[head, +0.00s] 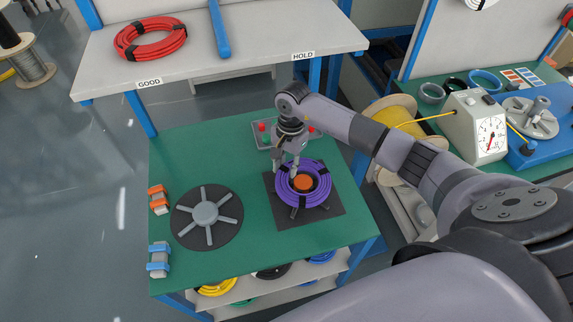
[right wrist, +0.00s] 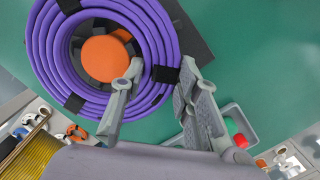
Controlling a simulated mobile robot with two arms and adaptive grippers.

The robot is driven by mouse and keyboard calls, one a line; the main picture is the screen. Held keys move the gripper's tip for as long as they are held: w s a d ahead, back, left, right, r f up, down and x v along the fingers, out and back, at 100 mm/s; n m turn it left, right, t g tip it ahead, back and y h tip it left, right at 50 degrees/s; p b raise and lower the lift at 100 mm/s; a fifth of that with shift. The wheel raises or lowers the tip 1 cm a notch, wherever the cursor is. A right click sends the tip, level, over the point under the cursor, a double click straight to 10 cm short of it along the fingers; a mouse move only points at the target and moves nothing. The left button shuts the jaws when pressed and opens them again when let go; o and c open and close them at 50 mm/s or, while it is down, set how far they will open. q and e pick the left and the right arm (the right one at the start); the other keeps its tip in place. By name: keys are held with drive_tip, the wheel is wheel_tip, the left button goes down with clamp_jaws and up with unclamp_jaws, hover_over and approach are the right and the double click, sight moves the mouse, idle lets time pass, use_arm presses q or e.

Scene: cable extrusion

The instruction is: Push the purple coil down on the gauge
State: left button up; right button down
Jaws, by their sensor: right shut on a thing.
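The purple coil (head: 321,193), tied with black bands, sits around the orange-topped hub (head: 303,183) of the gauge, whose dark square plate (head: 332,212) lies on the green table. The coil also shows in the right wrist view (right wrist: 50,52), around the orange hub (right wrist: 105,58). My right gripper (head: 286,170) is at the coil's far-left side. In the right wrist view, its jaws (right wrist: 162,68) straddle the coil's band, one finger inside the ring and one outside, shut on it. How closely the coil rests on the plate cannot be told. My left gripper is out of view.
A grey spoked disc (head: 205,213) lies left of the gauge, with orange clamps (head: 158,199) and blue clamps (head: 158,259) at the table's left edge. A shelf with a red coil (head: 150,38) rises behind.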

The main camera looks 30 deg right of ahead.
drive_tip(key=shift+f+b, duration=0.1)
drive_tip(key=shift+b, duration=0.2)
idle(0.9)
drive_tip(key=c, duration=1.1)
unclamp_jaws()
drive_tip(key=shift+r+p, duration=2)
drive_tip(key=shift+r, duration=2.3)
drive_tip(key=shift+s, duration=0.1)
drive_tip(key=shift+f, duration=0.2)
